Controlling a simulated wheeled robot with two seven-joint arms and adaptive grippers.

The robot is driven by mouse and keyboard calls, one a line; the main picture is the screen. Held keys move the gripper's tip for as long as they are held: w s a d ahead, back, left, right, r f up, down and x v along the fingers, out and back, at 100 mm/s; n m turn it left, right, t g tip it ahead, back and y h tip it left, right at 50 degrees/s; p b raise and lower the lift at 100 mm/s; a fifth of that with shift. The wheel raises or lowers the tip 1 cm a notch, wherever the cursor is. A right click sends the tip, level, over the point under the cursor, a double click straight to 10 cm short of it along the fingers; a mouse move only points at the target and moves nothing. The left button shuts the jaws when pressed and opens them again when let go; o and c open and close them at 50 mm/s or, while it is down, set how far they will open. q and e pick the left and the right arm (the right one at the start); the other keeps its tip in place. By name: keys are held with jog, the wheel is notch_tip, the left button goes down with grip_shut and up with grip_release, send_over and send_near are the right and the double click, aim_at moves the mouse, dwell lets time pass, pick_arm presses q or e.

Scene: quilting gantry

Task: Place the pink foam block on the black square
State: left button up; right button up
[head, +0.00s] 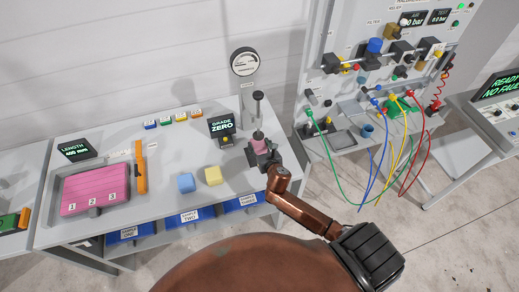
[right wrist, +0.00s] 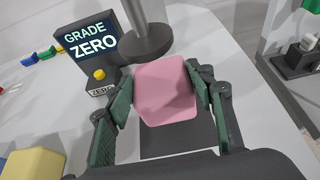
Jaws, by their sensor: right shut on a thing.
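The pink foam block (right wrist: 166,92) is between the two fingers of my right gripper (right wrist: 164,95), which is shut on it in the right wrist view. In the head view the pink block (head: 256,144) shows partly behind my right gripper (head: 261,152), below the upright plunger of the gauge stand. The black square (right wrist: 180,143) lies on the table just below the block in the right wrist view, partly covered by it. I cannot tell whether the block touches the square. My left gripper is not in view.
A gauge stand (head: 247,95) and a GRADE ZERO display (head: 222,128) stand close behind the block. A blue block (head: 186,182) and a yellow block (head: 213,176) sit to the left.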

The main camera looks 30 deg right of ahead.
aim_at(261, 151)
notch_tip(261, 151, down, 3)
jog(key=shift+s+r, duration=0.1)
jog(key=shift+r, duration=0.05)
jog(key=shift+f, duration=0.45)
jog(key=o, duration=0.3)
jog(key=shift+f, duration=0.1)
jog(key=o, duration=0.5)
jog(key=shift+c, duration=0.2)
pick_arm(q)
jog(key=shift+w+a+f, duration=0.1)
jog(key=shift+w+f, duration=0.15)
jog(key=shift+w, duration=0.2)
pick_arm(e)
jog(key=shift+r, duration=0.25)
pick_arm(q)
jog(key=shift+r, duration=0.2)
pick_arm(e)
jog(key=v, duration=1.2)
